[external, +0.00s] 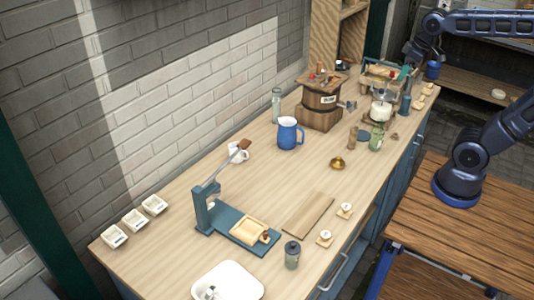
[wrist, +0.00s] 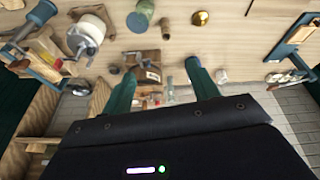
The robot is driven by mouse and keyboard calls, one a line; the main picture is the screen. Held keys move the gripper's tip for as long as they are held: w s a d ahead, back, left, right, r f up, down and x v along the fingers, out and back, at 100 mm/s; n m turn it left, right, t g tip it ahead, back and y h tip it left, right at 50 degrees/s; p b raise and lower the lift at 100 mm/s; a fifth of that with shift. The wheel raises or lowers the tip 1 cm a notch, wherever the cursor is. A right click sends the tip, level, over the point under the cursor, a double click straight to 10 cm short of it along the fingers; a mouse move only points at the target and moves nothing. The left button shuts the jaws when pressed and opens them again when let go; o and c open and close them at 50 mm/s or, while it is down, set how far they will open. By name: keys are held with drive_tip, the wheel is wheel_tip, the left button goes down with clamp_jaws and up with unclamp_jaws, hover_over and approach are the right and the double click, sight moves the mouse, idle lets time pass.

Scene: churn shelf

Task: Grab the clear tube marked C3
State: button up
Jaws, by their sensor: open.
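I cannot read a C3 mark on anything in either view. In the wrist view, a small wooden stand (wrist: 134,58) with small dark and pale items sits near my fingertips. A small pale, clear-looking piece (wrist: 170,88) shows between the fingers, but I cannot tell whether it is a tube. My gripper (wrist: 162,70) has two teal fingers spread apart, with nothing visibly held. In the external view my gripper (external: 404,73) is over the far right end of the bench, partly hidden by my arm. A tall clear bottle (external: 276,105) stands by the wall.
On the bench (external: 300,190), a glass-bowled machine (external: 381,110) and a greenish jar (external: 376,141) stand near my gripper. Bare bench top lies around the bell.

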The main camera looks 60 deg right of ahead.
drive_tip(key=w+r+n+g, duration=0.1)
drive_tip(key=w+r+n, duration=0.15)
drive_tip(key=w, duration=0.95)
drive_tip(key=n+g, duration=0.3)
drive_tip(key=n, duration=0.6)
hover_over(277, 95)
drive_tip(key=w+d, duration=0.1)
drive_tip(key=d, duration=0.1)
wheel_tip(277, 95, down, 19)
drive_tip(key=shift+m, duration=0.25)
drive_tip(key=f, duration=1)
drive_tip(key=shift+w+a, duration=0.15)
drive_tip(key=shift+a, duration=0.05)
drive_tip(key=shift+r, duration=0.1)
clamp_jaws()
drive_tip(key=shift+r, duration=0.1)
